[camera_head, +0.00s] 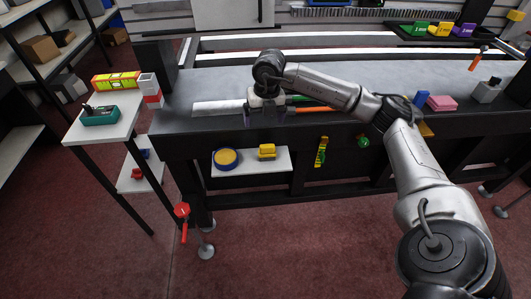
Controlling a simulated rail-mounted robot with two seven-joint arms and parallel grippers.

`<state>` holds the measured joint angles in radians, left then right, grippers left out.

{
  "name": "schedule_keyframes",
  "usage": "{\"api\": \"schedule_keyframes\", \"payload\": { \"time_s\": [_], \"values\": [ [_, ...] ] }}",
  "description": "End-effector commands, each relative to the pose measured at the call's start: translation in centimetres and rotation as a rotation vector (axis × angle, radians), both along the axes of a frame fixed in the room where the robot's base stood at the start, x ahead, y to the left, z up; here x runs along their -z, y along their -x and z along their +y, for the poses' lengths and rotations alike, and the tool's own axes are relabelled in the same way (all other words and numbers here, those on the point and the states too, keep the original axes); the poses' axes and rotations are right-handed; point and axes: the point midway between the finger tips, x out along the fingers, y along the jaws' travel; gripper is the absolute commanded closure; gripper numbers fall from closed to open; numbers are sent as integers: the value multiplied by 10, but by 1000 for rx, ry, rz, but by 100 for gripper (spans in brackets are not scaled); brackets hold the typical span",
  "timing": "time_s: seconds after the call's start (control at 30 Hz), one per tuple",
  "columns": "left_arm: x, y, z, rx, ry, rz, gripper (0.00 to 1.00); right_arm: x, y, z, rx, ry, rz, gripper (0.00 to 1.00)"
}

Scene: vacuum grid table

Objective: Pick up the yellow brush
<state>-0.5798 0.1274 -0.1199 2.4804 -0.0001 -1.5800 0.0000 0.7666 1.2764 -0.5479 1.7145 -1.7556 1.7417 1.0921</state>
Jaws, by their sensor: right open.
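My right arm reaches from the lower right to the table's (200,88) front edge. My right gripper (265,117) points down there, open, with its fingers apart. I cannot see anything clearly held between them. A yellow object (266,151) with a blocky shape lies on the white shelf (280,165) below the table, under the gripper. It may be the yellow brush, but it is too small to tell. Another small yellow piece (427,130) shows at the table edge, partly behind my right arm. My left gripper is not in view.
A long silver strip (218,107) and an orange-tipped tool (314,109) lie beside the gripper. A blue-rimmed round container (226,158) shares the shelf. A yellow-green tool (321,152) and green tape (362,141) hang on the table front. A pink block (441,103) stands right.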

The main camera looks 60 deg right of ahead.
Motion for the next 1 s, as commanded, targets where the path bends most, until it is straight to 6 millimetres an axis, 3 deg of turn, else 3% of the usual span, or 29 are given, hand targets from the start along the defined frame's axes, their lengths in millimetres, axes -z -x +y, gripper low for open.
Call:
{"api": "schedule_keyframes", "payload": {
  "time_s": [0.1, 0.27, 0.5, 0.7, 1.0],
  "values": [
    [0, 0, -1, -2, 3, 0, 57, 1, 14, -4, 79, 21, 89, 6],
    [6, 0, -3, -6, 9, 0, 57, 11, 15, -4, 142, 20, 96, 6],
    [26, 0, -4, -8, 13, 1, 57, 53, 15, -4, 147, 18, 95, 6],
    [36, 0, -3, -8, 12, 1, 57, 79, 15, -4, 146, 17, 94, 6],
    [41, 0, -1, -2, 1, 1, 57, 89, 14, -3, 145, 18, 91, 6]
  ]
}}
